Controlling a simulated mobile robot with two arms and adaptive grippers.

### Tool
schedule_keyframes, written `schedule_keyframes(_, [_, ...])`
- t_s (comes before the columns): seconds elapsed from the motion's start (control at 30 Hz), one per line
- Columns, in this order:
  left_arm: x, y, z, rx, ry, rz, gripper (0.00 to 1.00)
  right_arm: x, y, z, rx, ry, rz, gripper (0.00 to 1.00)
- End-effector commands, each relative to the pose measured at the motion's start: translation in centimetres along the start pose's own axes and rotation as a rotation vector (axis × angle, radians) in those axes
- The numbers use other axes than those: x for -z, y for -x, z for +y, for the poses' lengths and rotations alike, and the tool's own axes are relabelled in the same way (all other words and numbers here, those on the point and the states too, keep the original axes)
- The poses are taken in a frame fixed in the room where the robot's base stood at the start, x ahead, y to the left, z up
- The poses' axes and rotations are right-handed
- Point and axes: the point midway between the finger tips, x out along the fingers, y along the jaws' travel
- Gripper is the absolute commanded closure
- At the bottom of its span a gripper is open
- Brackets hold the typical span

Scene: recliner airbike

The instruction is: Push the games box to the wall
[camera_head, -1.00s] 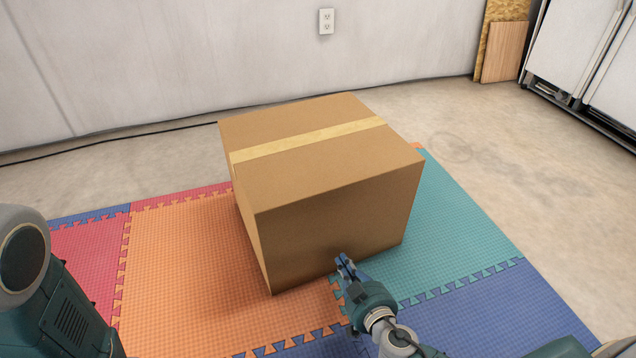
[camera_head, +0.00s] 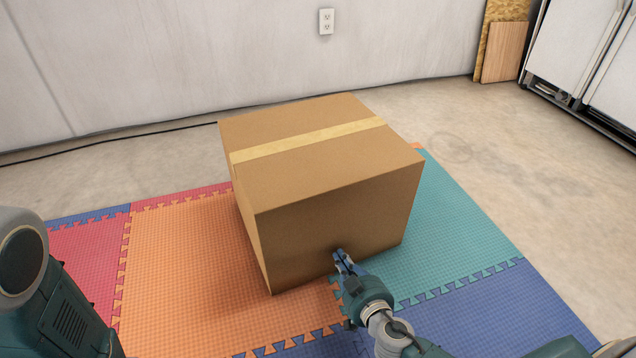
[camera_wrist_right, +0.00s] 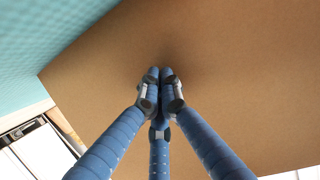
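The games box (camera_head: 330,160) is a large closed brown cardboard box with a strip of tan tape across its top. It stands upright on the foam mat, some way from the grey wall (camera_head: 230,50). My right gripper (camera_head: 339,254) is at the lower middle of the box's near face. In the right wrist view the fingers (camera_wrist_right: 160,75) are closed together with nothing between them, and the box's brown face (camera_wrist_right: 230,70) fills most of the view. I cannot tell whether the fingertips touch it. My left arm shows at the lower left, but its gripper is out of view.
The puzzle mat (camera_head: 180,260) has orange, red, teal and blue tiles. Bare concrete floor (camera_head: 480,140) lies between box and wall, with a black cable (camera_head: 110,143) near the wall. Wood panels (camera_head: 505,52) and a white cabinet (camera_head: 575,50) stand at the back right.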

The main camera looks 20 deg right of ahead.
Motion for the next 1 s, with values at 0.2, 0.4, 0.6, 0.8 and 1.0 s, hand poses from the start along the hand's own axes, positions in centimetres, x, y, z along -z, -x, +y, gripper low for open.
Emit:
schedule_keyframes(0.2, [-0.1, -0.1, 0.0, 0.0, 0.0, -0.001, 1.0, 0.4, -1.1, 0.0, -0.001, -0.001, 0.001, 1.0])
schedule_keyframes(0.4, [-0.1, 0.2, 0.0, 0.0, 0.0, -0.001, 1.0, 0.0, -0.4, 0.0, 0.0, -0.002, 0.0, 1.0])
schedule_keyframes(0.6, [-0.1, 0.6, 0.1, 0.0, 0.0, -0.004, 1.0, -0.5, 1.2, 0.0, 0.0, -0.002, 0.0, 1.0])
schedule_keyframes(0.8, [0.1, 1.1, 0.2, 0.0, 0.0, -0.004, 1.0, -1.1, 2.8, 0.0, 0.0, -0.002, 0.0, 1.0])
schedule_keyframes(1.0, [0.3, 1.5, 0.3, 0.0, 0.0, -0.004, 1.0, -1.5, 4.2, 0.0, 0.0, -0.002, -0.001, 1.0])
